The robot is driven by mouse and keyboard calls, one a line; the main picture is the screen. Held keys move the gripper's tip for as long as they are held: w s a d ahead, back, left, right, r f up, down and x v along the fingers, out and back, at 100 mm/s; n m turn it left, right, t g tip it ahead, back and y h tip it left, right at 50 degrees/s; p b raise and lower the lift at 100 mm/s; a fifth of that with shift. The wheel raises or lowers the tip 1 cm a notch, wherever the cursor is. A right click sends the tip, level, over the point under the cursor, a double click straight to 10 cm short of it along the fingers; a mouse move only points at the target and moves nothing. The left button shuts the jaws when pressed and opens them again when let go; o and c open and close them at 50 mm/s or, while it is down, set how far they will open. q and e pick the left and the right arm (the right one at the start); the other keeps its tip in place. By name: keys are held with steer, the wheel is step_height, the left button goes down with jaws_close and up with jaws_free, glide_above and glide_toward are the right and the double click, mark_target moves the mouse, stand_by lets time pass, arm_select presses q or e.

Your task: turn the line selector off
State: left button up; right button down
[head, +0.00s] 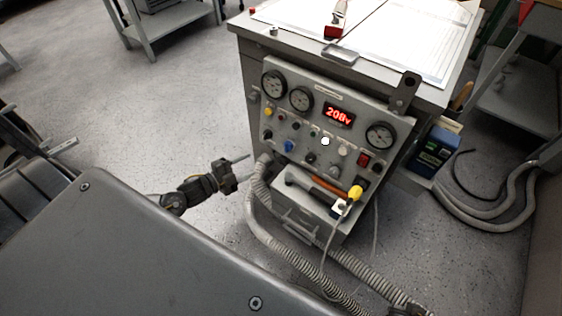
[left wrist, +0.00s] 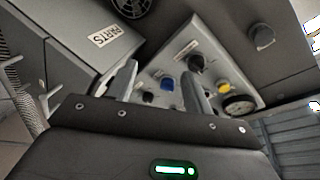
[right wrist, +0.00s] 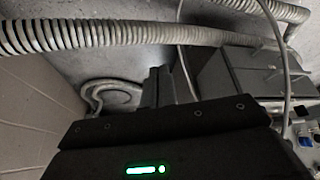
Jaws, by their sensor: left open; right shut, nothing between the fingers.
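A grey control panel (head: 325,112) on the front of a cabinet carries gauges, small knobs and a red display reading 208V. The knobs include a blue one (head: 289,145) and a black one (head: 309,158); labels are too small to tell which is the line selector. My left gripper (head: 244,165) is open and empty, just left of the panel's lower left corner. My right gripper (right wrist: 158,84) is shut and empty, facing hoses.
Below the panel is a drawer-like box (head: 306,193) with an orange handle and a yellow-topped plug (head: 355,192). Ribbed hoses (head: 268,238) run along the cabinet's lower left side to the floor. Papers (head: 410,45) lie on the cabinet top.

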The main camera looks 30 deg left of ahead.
mark_target(285, 148)
arm_select(q)
steer(key=d+r+m+h+b, duration=0.2)
steer(key=d+r+m+h, duration=0.1)
steer(key=r+m+h, duration=0.15)
steer(key=shift+n+y, duration=0.35)
steer(key=shift+n, duration=0.1)
steer(key=x, duration=0.7)
steer(key=r+b+x, duration=0.1)
steer(key=x, duration=0.2)
steer(key=shift+d, duration=0.35)
arm_select(e)
step_height(285, 148, up, 8)
steer(key=w+a+t+y, duration=0.1)
steer(key=w+a+t, duration=0.1)
steer(key=t, duration=0.1)
steer(key=shift+w+a+n, duration=0.15)
steer(key=shift+w+n, duration=0.05)
steer(key=shift+n, duration=0.1)
steer(key=shift+r, duration=0.1)
arm_select(q)
steer(key=c, duration=1)
